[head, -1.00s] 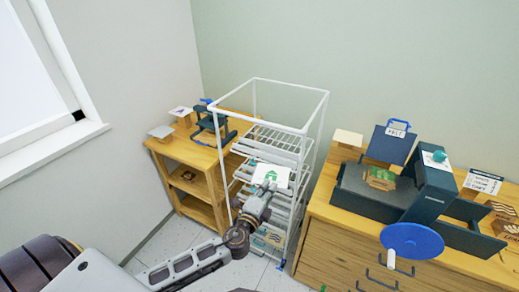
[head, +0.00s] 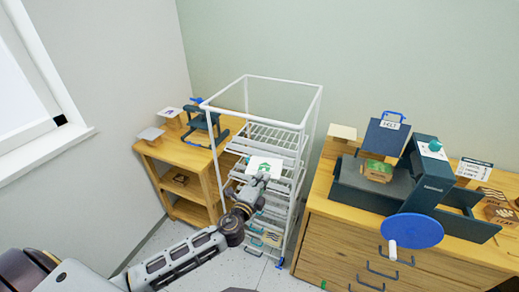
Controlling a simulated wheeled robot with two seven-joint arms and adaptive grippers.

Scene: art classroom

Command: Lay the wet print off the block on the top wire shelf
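The print (head: 265,166) is a white sheet with a green picture, at the front of the white wire rack (head: 301,130). My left gripper (head: 262,179) is at its near edge and appears shut on it; the fingertips are small and partly hidden by the sheet. The top wire shelf (head: 272,135) shows bare wires just beyond and above the print. I cannot tell whether the sheet touches the rack. My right gripper is not in view.
The dark press (head: 428,175) with a blue disc wheel (head: 411,231) stands on a wooden cabinet (head: 335,238) right of the rack. A wooden shelf unit (head: 186,158) stands at left. Rack posts flank the shelves; several lower shelves lie below the print.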

